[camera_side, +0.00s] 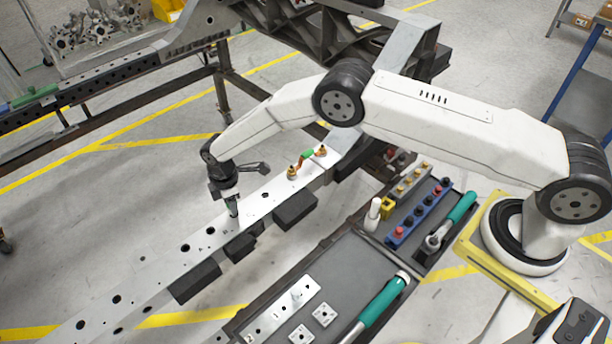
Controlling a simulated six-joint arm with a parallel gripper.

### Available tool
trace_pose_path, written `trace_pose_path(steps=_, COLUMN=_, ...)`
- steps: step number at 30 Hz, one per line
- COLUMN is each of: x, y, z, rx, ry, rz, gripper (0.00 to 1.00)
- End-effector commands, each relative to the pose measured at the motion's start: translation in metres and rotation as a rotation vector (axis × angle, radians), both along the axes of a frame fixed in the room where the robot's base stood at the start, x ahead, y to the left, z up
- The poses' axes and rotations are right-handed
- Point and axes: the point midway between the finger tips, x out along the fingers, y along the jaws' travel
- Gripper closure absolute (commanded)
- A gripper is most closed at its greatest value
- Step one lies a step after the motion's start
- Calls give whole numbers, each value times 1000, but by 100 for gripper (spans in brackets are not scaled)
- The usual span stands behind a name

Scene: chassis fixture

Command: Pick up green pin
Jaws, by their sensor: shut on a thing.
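My gripper (232,206) points down at the pale metal chassis beam (160,262), at the beam's middle. The jaws hide most of the pin. The tip reaches down to the beam's top face near its holes; I cannot tell whether the pin is in a hole or just above.
Orange fittings with a green part (307,154) stand on the beam up and right of my gripper. A dark tool tray (345,262) holds a blue socket rail (418,213), green-handled tools (383,302) and white plates (282,308). Dark blocks (295,208) hang along the beam's side.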

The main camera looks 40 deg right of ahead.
Motion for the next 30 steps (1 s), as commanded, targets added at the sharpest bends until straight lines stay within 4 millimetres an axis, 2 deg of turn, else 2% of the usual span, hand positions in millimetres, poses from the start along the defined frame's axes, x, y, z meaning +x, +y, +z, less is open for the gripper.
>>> trace_pose_path(steps=7, x=0, y=0, z=11, rx=0, ry=0, rz=0, gripper=100)
trace_pose_path(steps=13, x=1, y=0, z=32, rx=0, ry=-2, rz=0, gripper=100)
trace_pose_path(steps=20, x=-14, y=-4, z=48, rx=-1, ry=-1, rz=0, gripper=100)
trace_pose_path(steps=30, x=-42, y=-13, z=85, rx=-1, ry=-2, rz=0, gripper=100)
